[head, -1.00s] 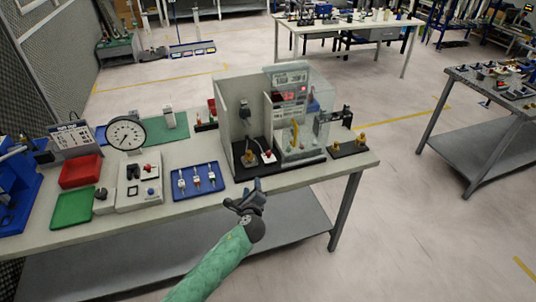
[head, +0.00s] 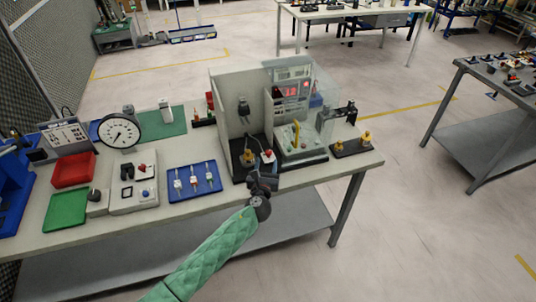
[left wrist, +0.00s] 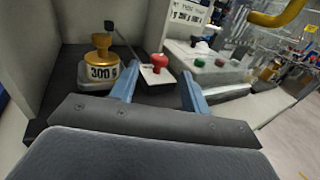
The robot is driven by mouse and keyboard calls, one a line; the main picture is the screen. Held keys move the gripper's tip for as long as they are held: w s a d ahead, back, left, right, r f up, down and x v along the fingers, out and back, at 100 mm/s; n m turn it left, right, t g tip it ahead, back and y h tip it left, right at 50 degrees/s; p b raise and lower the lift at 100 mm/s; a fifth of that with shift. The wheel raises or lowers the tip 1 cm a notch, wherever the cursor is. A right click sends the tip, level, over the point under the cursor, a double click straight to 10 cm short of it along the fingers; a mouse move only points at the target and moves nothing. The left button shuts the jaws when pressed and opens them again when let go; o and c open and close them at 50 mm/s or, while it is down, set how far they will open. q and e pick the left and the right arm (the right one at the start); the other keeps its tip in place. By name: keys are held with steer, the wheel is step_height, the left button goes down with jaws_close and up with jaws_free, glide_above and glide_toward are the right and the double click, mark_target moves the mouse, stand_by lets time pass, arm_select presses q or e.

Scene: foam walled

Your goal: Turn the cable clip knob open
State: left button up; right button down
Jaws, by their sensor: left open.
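A red knob (left wrist: 159,62) stands upright on a small white plate (left wrist: 157,77) inside a light-walled booth, and the knob also shows in the head view (head: 268,155). It appears to be the cable clip knob. A dark rod or cable runs to the plate from the upper left. My left gripper (left wrist: 160,88) is open, its two blue fingers pointing towards the red knob, one on each side in the left wrist view, with nothing between them. In the head view, my left gripper (head: 263,178) is at the booth's front edge, just in front of the knob. My right gripper is out of view.
A gold 300 g weight (left wrist: 101,58) stands left of the knob. A light wall (head: 232,112) rises on the left. A panel with green and red buttons (left wrist: 211,60) and a yellow handle (left wrist: 277,14) lie to the right. A blue tray (head: 194,191) sits outside.

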mark_target(268, 155)
arm_select(q)
steer(key=w, duration=0.2)
steer(key=shift+w+d+p, duration=0.2)
steer(key=shift+w+p, duration=0.15)
steer(key=shift+w, duration=0.05)
steer(key=shift+w+d, duration=0.1)
steer(key=shift+w, duration=0.75)
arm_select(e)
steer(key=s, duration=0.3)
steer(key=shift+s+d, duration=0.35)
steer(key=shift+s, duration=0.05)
arm_select(q)
steer(key=shift+f, duration=0.1)
steer(key=c, duration=1)
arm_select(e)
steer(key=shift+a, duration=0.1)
